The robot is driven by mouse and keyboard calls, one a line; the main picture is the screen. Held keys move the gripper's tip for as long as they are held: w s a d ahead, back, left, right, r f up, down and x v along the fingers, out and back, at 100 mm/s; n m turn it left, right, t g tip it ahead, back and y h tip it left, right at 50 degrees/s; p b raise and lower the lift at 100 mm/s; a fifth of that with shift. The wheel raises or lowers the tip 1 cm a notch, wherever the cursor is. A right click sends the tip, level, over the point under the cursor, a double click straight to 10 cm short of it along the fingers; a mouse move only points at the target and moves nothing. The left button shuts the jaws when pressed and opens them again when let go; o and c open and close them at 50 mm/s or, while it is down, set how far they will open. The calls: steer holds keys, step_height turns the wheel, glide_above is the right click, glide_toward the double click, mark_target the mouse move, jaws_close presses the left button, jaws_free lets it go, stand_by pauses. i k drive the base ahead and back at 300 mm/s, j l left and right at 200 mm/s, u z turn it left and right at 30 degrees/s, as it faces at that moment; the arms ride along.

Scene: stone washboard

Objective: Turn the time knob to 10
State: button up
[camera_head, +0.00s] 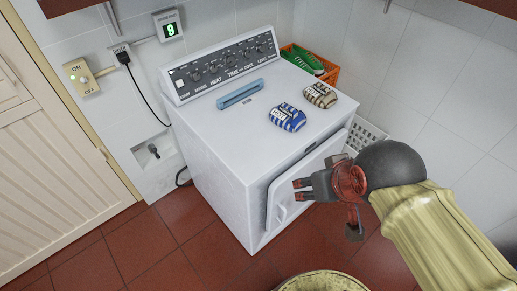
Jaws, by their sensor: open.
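A white dryer (210,150) stands against the tiled wall. Its dark control panel (222,64) runs along the back top edge with a row of knobs. The time knob (229,62) sits above the TIME label near the middle; its pointer is too small to read. A wall display (170,30) above shows a green 9. My gripper (299,190) is open and empty, in front of the dryer's door side, low and to the right, well away from the panel. It points left. I cannot tell whether it touches the door.
The dryer door (290,195) appears ajar. Blue (287,117) and brown (320,95) striped packs lie on the dryer top. A yellow ON/OFF switch (80,75) is on the left wall.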

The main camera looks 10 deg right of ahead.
mark_target(230, 60)
steer(key=i+l, duration=0.25)
steer(key=i+l+u, duration=0.15)
steer(key=l, duration=0.25)
steer(key=i+l, duration=0.3)
steer(key=i+l+u, duration=0.15)
steer(key=l, duration=0.3)
steer(key=i+l, duration=0.25)
steer(key=l, duration=0.15)
steer(key=i+l+u, duration=0.15)
steer(key=l, duration=0.2)
steer(key=i+l, duration=0.2)
steer(key=l, duration=0.2)
steer(key=u, duration=0.05)
